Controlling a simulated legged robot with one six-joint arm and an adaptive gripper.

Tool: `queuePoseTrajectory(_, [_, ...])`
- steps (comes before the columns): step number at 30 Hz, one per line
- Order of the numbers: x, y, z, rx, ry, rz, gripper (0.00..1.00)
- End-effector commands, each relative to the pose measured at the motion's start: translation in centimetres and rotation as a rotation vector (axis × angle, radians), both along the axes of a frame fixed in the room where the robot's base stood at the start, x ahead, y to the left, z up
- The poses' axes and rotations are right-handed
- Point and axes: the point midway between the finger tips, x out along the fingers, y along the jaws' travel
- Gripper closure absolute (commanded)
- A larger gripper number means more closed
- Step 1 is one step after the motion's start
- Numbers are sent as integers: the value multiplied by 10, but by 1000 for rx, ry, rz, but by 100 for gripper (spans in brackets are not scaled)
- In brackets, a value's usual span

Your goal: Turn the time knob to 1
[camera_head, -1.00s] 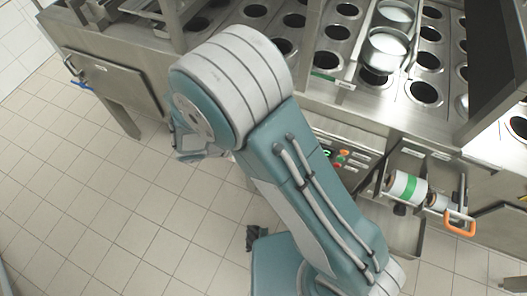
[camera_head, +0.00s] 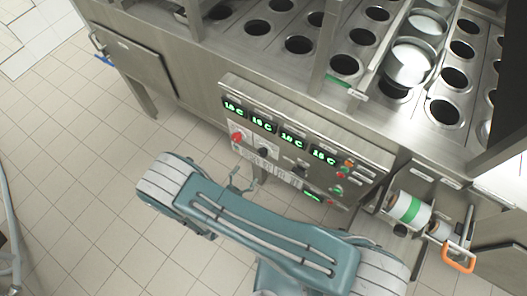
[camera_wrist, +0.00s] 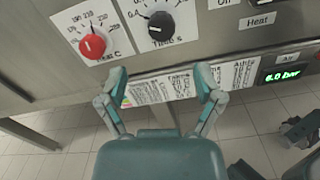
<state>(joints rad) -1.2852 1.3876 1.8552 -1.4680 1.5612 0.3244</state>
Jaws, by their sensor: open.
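The time knob (camera_wrist: 161,26) is a black dial labelled "Time s" on a white scale plate, near the top middle of the wrist view. Its numbers are too small to read surely, so I cannot tell its exact setting. In the head view the black knob (camera_head: 264,152) is small, low on the panel. A red "Heat C" knob (camera_wrist: 93,46) sits to its left. My gripper (camera_wrist: 160,80) is open and empty, with its two fingers spread below the time knob and apart from it. In the head view my gripper (camera_head: 242,180) is just in front of the panel's lower left.
The control panel (camera_head: 300,125) has several green displays. A "Heat" switch (camera_wrist: 262,20) and a green "Air" display (camera_wrist: 285,73) lie to the right. Printed labels (camera_wrist: 165,85) are below the knobs. A roll with a green band (camera_head: 408,208) and an orange handle (camera_head: 459,254) stand at right.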

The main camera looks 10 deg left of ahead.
Motion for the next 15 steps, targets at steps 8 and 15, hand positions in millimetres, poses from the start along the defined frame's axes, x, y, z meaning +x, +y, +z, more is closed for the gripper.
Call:
queuePoseTrajectory(8, [47,-23,1,2,0,-9,16])
queuePoseTrajectory(15, [80,-35,1,3,0,-6,16])
